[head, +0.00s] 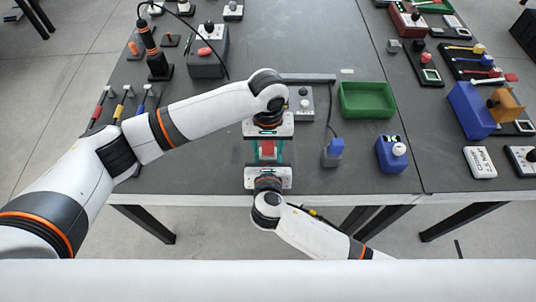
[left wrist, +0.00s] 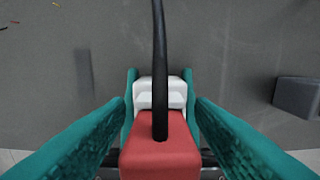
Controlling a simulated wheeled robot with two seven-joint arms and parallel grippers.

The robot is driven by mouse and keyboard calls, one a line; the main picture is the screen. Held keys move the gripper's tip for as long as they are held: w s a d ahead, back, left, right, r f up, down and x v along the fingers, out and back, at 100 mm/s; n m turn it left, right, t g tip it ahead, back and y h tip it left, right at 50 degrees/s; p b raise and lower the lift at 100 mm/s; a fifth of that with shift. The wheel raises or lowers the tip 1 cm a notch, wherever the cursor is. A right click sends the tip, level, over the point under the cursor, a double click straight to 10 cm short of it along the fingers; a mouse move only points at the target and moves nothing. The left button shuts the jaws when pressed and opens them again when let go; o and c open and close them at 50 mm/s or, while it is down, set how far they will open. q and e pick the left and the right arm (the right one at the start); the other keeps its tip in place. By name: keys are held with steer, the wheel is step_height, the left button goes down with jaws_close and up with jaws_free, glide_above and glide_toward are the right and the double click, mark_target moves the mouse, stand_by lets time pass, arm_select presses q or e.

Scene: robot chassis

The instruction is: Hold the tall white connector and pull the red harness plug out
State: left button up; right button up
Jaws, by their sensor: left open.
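The red harness plug (left wrist: 160,158) sits against the white connector (left wrist: 160,92) in the left wrist view, and a black cable rises from the plug. In the head view the red plug (head: 268,148) shows between my two facing grippers; the white connector is hard to make out there. My left gripper (head: 266,152) is open, its teal fingers on either side of the plug and connector. My right gripper (head: 268,172) comes from the near side, close to the red plug. Its fingertips are hidden or too small to read.
A grey box with a round knob (head: 301,103) stands just right of the grippers. A grey block with a blue top (head: 333,151), a blue box (head: 391,154) and a green tray (head: 367,100) stand further right. The table's front edge is close by.

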arm_select(q)
steer(key=shift+c, duration=0.2)
jaws_close()
steer(key=o, duration=0.6)
jaws_free()
steer(key=shift+c, duration=0.2)
step_height(320, 180, up, 12)
steer(key=shift+f, duration=0.35)
steer(key=c, duration=0.5)
steer(key=shift+f, duration=1.15)
